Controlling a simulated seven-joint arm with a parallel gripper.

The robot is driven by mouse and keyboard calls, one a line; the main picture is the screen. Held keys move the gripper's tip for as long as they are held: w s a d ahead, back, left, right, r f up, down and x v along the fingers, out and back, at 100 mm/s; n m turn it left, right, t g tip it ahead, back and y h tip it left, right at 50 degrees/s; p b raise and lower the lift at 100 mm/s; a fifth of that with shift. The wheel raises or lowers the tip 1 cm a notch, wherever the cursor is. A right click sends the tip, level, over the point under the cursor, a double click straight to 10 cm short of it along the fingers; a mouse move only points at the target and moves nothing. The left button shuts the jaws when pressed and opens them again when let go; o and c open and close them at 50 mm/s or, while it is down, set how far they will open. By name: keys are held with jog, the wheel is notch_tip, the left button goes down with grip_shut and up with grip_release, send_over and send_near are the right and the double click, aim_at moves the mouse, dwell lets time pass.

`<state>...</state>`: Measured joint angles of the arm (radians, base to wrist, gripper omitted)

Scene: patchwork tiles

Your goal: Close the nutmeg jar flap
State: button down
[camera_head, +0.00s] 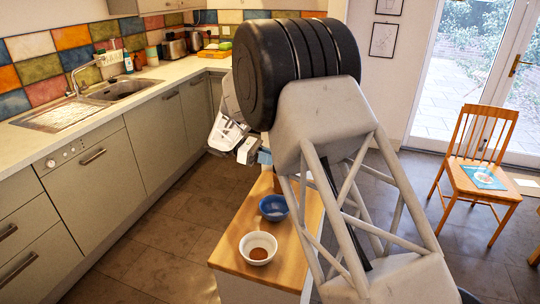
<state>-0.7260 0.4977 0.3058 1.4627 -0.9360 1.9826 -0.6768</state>
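I cannot make out a nutmeg jar or its flap for sure. A small light-blue piece (265,157) shows at the far end of the wooden-topped island, right beside my gripper and partly behind my arm. I cannot tell if it belongs to the jar. My gripper (238,148) hangs above the far left side of the island top. Its fingers are small and partly hidden, so I cannot see whether they are apart or touching the blue piece. My large arm covers the right part of the island.
On the wooden island top (233,259) stand a white bowl (258,255) with brown powder and a blue bowl (273,207) behind it. A counter (35,143) with a sink (122,90) runs along the left. Floor is open between them. A wooden chair (480,150) stands right.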

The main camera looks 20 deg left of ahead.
jog(key=shift+f, duration=0.1)
dwell(0.4)
jog(key=c, duration=1)
grip_release()
jog(key=shift+c, duration=0.2)
